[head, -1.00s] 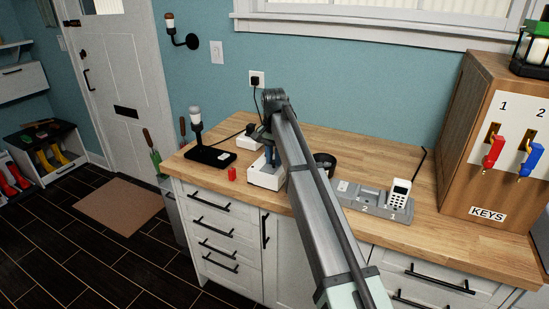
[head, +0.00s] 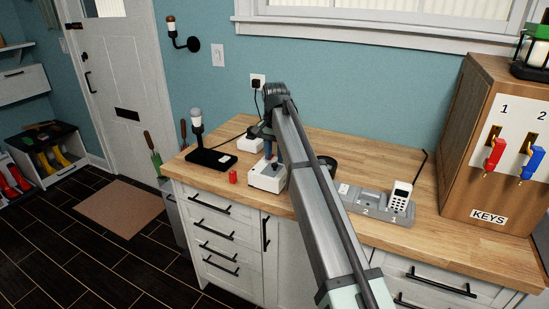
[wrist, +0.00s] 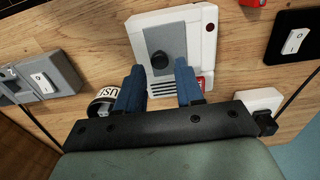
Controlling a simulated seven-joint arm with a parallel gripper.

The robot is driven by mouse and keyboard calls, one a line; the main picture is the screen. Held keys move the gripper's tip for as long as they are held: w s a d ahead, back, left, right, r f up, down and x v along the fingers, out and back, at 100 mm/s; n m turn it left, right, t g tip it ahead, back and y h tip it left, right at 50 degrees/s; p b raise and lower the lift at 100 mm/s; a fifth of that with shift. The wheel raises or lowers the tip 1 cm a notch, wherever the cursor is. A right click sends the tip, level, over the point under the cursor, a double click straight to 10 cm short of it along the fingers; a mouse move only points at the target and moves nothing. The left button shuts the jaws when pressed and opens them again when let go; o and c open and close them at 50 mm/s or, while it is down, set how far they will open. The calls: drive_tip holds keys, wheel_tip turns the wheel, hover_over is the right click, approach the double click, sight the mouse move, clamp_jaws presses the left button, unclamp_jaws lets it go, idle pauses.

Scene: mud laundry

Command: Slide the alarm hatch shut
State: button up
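The alarm is a white box (wrist: 209,40) with a grey hatch panel (wrist: 183,32) that bears a round black knob (wrist: 162,60). Dark slots and a small red patch show at the box's near end in the wrist view. In the head view the white box (head: 266,180) stands near the counter's front edge, partly behind my arm. My gripper (wrist: 160,86) is open, its two blue fingers apart and empty, over the near end of the box with the knob just beyond the gap. It also shows in the head view (head: 268,150). I cannot tell whether the fingers touch the box.
A red cylinder (head: 233,176) and a black-based lamp (head: 211,159) stand left of the box. A white plug box (head: 250,145) with a cable is behind.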

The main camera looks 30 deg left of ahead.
sight(274, 164)
drive_tip(key=shift+r, duration=1.7)
drive_tip(key=shift+f, duration=0.1)
